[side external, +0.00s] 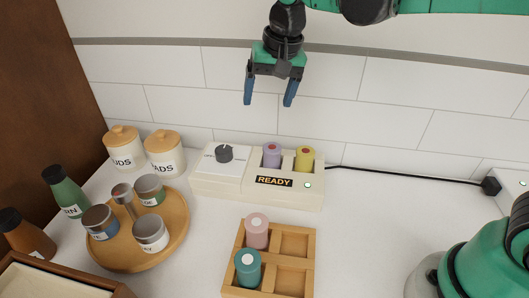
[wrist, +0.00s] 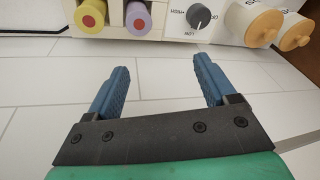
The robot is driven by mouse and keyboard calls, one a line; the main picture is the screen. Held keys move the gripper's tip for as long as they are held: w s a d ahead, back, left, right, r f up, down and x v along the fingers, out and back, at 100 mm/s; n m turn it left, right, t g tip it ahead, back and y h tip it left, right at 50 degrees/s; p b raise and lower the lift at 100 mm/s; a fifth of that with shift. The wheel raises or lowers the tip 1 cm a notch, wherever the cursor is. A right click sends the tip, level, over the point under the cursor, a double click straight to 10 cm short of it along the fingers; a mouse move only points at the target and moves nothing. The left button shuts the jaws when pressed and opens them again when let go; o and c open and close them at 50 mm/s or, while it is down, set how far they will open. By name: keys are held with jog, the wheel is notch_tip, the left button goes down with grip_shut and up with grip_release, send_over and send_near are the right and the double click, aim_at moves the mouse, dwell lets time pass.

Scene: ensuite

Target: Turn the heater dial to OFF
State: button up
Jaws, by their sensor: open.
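The heater (side external: 235,186) is a cream box against the tiled wall with a lit READY display (side external: 274,181). Its dark round dial (side external: 224,153) stands on the white left part; the dial also shows at the top of the wrist view (wrist: 198,16). HIGH and LOW labels are readable beside it there; an OFF label is not clearly legible. A pale pointer mark shows on the dial, but its exact setting is unclear. My gripper (side external: 268,102) is open and empty, above the heater and apart from the dial. Its two blue fingers (wrist: 162,66) are spread in the wrist view.
A purple roller (side external: 271,155) and a yellow roller (side external: 305,158) sit in the heater. A wooden tray (side external: 296,262) holds pink and teal rollers in front. Lidded jars (side external: 165,155) and a round jar-filled tray (side external: 120,255) stand left. A black cord (side external: 410,175) runs right.

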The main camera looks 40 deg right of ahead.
aim_at(224, 149)
jog(key=w+a+f+m+g, duration=0.1)
jog(key=w+a+f, duration=0.1)
jog(key=a, duration=0.1)
jog(key=w+a+f+m+g, duration=0.1)
jog(key=w+a+f+m, duration=0.1)
jog(key=w+a+f, duration=0.1)
jog(key=shift+w+a+f+g+h, duration=0.2)
jog(key=shift+w+f+g+h, duration=0.1)
jog(key=shift+w+g, duration=0.1)
jog(key=shift+a+f+m, duration=0.2)
jog(key=shift+f+m, duration=0.1)
jog(key=shift+f, duration=2.9)
grip_shut()
